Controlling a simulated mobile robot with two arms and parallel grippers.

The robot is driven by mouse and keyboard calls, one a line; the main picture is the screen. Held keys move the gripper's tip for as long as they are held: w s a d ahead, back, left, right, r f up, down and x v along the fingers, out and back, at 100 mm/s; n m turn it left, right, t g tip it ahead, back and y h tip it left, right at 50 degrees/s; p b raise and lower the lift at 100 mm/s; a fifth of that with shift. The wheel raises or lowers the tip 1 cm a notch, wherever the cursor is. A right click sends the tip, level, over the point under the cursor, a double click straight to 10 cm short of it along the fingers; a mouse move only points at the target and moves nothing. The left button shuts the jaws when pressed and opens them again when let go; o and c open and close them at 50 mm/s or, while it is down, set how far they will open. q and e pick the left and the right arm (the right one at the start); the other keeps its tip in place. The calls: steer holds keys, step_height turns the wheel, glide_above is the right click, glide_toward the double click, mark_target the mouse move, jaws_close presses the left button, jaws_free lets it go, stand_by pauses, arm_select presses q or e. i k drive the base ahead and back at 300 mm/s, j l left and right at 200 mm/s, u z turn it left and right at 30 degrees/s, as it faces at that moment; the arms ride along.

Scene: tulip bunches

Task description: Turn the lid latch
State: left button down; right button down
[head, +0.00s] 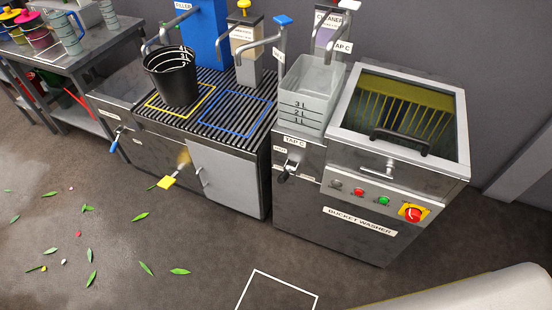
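The bucket washer (362,221) stands at the right, a dark steel cabinet. Its lid (341,113) has a pale steel frame, a dark window and a black handle (400,140); it looks shut. A small silver bar (376,168) on the washer's front, just below the lid's front edge, looks like the lid latch. It lies roughly along the front edge; its exact setting is too small to tell. Neither of my grippers is in view.
Red and green buttons (384,201) and a red knob (412,213) sit below the latch. Open floor (200,250) with scattered leaves lies in front.

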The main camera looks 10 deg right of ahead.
mark_target(388, 170)
steer(key=z, duration=0.35)
steer(key=l+z, duration=0.15)
steer(key=z, duration=0.6)
steer(key=i+l, duration=0.05)
